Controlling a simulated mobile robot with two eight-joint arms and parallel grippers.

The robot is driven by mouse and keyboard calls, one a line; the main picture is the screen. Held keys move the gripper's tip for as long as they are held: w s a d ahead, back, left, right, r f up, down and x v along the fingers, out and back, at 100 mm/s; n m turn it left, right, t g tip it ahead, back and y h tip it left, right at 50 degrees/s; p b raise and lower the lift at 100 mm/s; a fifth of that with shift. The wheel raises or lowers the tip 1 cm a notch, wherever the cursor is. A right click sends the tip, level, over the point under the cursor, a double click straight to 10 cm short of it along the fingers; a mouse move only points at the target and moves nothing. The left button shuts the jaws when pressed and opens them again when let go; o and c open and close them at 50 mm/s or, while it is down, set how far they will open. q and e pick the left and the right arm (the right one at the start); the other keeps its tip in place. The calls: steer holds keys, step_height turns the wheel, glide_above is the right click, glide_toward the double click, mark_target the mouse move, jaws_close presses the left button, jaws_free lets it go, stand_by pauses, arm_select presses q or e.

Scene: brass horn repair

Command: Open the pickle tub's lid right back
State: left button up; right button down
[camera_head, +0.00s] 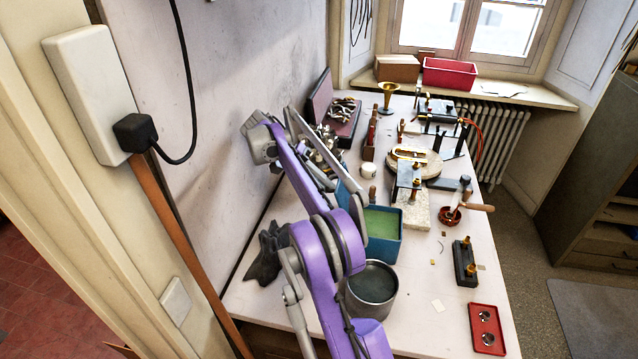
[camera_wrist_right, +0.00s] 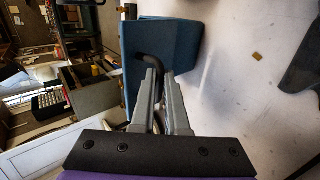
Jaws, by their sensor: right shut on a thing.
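The pickle tub (camera_head: 384,252) is a blue box of green liquid on the bench, behind a round grey pot. Its blue lid (camera_head: 347,198) stands raised at the tub's left side, partly hidden by my purple right arm; the green liquid is exposed. In the right wrist view the blue lid (camera_wrist_right: 178,50) fills the upper middle, with a dark curved handle (camera_wrist_right: 150,62) on it. My right gripper (camera_wrist_right: 158,76) is shut on this handle. In the head view the fingertips are hidden behind my arm. My left gripper is not in view.
A grey round pot (camera_head: 372,288) stands close in front of the tub. A pale stone block (camera_head: 413,212) is beside it. A red tray (camera_head: 487,328) lies at the front right. The wall (camera_head: 225,140) borders the bench's left. The front middle bench is mostly clear.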

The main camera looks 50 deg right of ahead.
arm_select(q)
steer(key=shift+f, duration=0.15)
arm_select(e)
steer(key=shift+w+a+f, duration=0.25)
steer(key=shift+w+f, duration=0.1)
steer(key=shift+f, duration=0.2)
steer(key=c, duration=1.2)
jaws_free()
steer(key=shift+o, duration=1.4)
steer(key=shift+w, duration=0.25)
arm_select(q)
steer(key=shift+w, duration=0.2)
arm_select(e)
steer(key=shift+s+d+r, duration=0.1)
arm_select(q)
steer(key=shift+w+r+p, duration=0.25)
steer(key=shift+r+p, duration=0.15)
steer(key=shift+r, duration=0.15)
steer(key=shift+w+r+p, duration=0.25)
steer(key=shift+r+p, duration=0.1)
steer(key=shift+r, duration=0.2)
arm_select(e)
step_height(320, 180, up, 10)
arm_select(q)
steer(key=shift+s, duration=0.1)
arm_select(e)
steer(key=shift+s, duration=0.1)
